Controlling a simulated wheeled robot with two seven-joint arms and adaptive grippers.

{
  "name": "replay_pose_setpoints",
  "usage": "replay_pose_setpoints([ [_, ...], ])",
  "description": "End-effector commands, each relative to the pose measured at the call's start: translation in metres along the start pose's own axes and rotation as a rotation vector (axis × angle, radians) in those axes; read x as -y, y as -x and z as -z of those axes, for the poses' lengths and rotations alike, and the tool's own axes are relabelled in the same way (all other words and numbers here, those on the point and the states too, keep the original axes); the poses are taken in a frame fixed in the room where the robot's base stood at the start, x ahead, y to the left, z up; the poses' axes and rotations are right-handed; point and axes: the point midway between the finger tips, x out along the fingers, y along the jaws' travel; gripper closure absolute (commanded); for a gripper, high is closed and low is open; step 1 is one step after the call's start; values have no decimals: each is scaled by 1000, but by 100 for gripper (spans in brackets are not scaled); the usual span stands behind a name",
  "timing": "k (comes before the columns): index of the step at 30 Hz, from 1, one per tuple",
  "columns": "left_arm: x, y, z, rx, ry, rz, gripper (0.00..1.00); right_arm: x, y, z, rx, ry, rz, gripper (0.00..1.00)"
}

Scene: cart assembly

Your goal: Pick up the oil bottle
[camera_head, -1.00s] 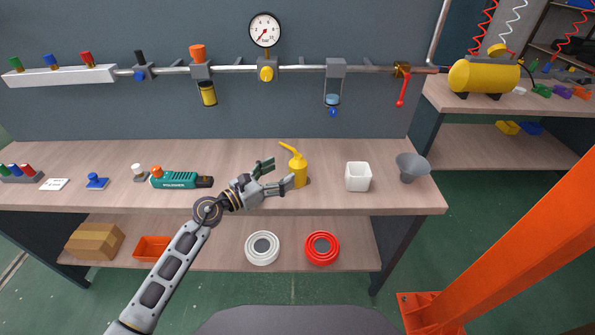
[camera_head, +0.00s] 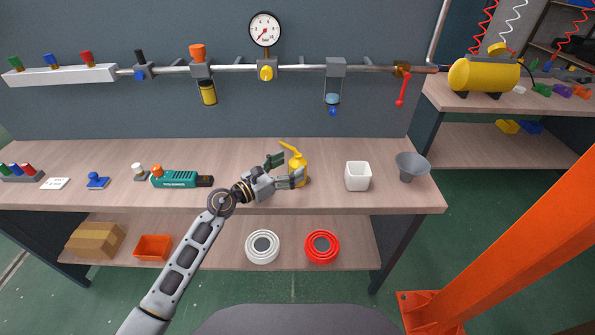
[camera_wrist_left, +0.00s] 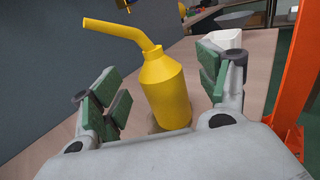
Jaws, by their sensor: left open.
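The yellow oil bottle (camera_head: 298,163) stands upright on the workbench (camera_head: 330,200), its bent spout pointing up and left. In the head view its lower part is partly hidden by my left gripper (camera_head: 288,170). In the left wrist view the oil bottle (camera_wrist_left: 166,88) stands between the green-padded fingers of my left gripper (camera_wrist_left: 162,100). The fingers are spread, with visible gaps on both sides of the bottle. My right gripper is not in view.
A white square cup (camera_head: 358,177) and a grey funnel (camera_head: 410,168) stand right of the bottle. A green tool (camera_head: 178,180) lies to the left. A pipe with a gauge (camera_head: 265,29) runs along the wall behind. An orange post (camera_head: 520,250) rises at right.

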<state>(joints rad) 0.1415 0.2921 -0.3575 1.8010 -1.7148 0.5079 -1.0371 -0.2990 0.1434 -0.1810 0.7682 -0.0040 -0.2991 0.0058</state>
Motion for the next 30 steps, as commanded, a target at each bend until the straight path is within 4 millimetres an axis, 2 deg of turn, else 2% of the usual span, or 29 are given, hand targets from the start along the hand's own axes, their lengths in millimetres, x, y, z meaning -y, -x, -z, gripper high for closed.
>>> replay_pose_setpoints([
  [15,-2,-40,2,0,1,0,25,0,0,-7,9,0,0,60],
  [30,-2,-42,2,-1,0,0,25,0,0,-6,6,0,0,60],
])
